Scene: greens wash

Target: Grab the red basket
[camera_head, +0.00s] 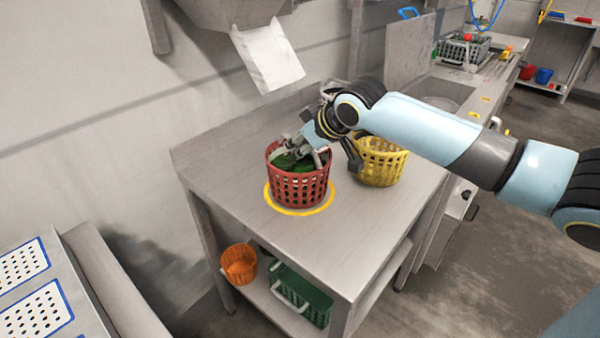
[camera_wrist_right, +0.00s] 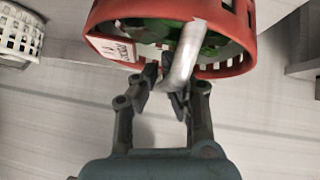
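The red basket (camera_head: 297,186) stands upright on the steel table inside a yellow ring, with green leaves in it. Its grey handle (camera_wrist_right: 184,60) and red rim show at the top of the right wrist view, with a white label on the rim. My right gripper (camera_head: 316,146) reaches in over the basket from the right. In the wrist view the fingers of my right gripper (camera_wrist_right: 165,82) are close together on either side of the handle and appear closed on it. The fingertips are partly hidden by the handle. My left gripper is not in view.
A yellow basket (camera_head: 381,165) stands close to the right of the red one, partly behind my arm. A chute (camera_head: 268,58) hangs above the table. An orange basket (camera_head: 239,264) and a green crate (camera_head: 301,297) sit on the lower shelf. The table's front is clear.

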